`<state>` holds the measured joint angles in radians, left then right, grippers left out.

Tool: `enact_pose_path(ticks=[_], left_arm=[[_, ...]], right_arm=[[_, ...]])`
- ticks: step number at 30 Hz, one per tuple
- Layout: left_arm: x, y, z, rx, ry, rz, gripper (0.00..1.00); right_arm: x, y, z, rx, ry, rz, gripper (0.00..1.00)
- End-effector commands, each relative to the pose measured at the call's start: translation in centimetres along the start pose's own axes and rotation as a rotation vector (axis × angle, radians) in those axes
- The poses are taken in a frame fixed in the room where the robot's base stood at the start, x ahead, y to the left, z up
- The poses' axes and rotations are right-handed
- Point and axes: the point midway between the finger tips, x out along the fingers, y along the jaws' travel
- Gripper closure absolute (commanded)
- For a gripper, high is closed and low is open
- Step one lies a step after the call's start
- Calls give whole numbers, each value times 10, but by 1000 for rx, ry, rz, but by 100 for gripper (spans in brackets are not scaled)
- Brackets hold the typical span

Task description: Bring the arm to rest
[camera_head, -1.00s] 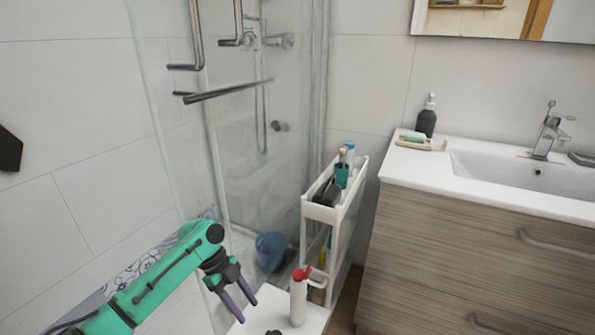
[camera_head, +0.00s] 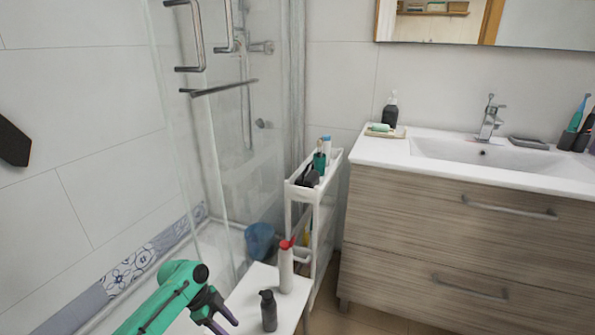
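My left arm is green and comes in from the bottom left. Its gripper (camera_head: 222,322) has dark purple fingers, spread apart with nothing between them. It is low in the view, left of the small white table, and its fingertips reach near the bottom edge. A white bottle with a red top (camera_head: 286,267) stands upright on the table, apart from the gripper. A dark pump bottle (camera_head: 268,311) stands in front of it, to the right of the gripper. My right gripper is out of view.
The small white table (camera_head: 246,292) is beside the gripper. A narrow white cart (camera_head: 327,185) with bottles in its top stands behind it. A wooden vanity (camera_head: 400,215) with a white sink fills the right. A glass shower panel and a blue bucket (camera_head: 260,241) are behind.

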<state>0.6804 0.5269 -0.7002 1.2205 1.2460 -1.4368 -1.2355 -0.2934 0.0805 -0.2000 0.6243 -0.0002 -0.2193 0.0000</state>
Motion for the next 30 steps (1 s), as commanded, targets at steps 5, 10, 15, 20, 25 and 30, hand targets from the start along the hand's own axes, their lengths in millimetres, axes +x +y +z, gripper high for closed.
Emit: enact_pose_path(ticks=[5,10,15,20,25,30], left_arm=[[52,7,45,-264,-39,-90,50],[112,36,105,-557,-102,-196,50],[188,124,182,-896,-203,-322,50],[235,224,224,-1101,-271,-402,50],[264,314,237,-1221,-301,-429,50],[276,389,230,-1302,-306,-424,50]], right_arm=[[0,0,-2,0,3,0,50],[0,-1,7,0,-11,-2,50],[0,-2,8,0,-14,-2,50],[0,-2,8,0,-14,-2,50],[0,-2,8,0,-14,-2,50],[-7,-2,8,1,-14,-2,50]])
